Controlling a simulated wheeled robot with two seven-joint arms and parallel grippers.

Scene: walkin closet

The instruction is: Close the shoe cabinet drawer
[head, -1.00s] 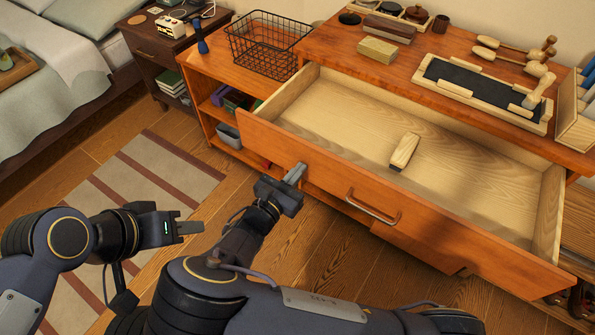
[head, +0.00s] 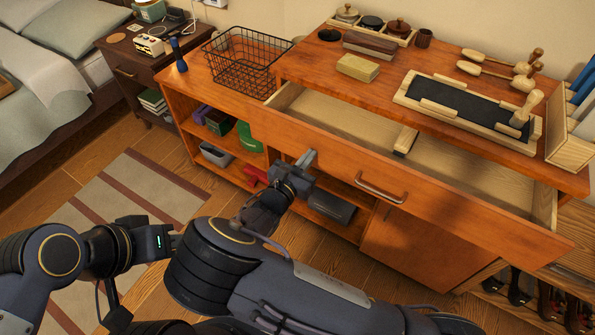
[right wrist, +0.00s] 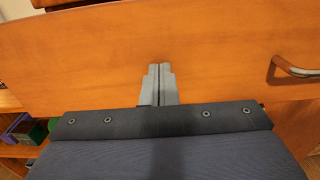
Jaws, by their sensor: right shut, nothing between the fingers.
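The shoe cabinet drawer (head: 345,164) is partly open, its wooden front standing out from the cabinet top. Its metal handle (head: 381,187) sits near the middle of the front and also shows at the right edge of the right wrist view (right wrist: 296,67). A wooden brush (head: 405,140) lies inside. My right gripper (head: 306,160) is shut and empty, its fingertips at the drawer front left of the handle; it also shows in the right wrist view (right wrist: 158,72). Contact looks likely but is hard to confirm. My left gripper (head: 165,240) is low at the left, away from the drawer, its fingers mostly hidden.
The cabinet top holds a wire basket (head: 245,62), a tan block (head: 357,68), and a black-lined tray (head: 465,105) with wooden tools nearby. A striped rug (head: 125,205) lies on the floor.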

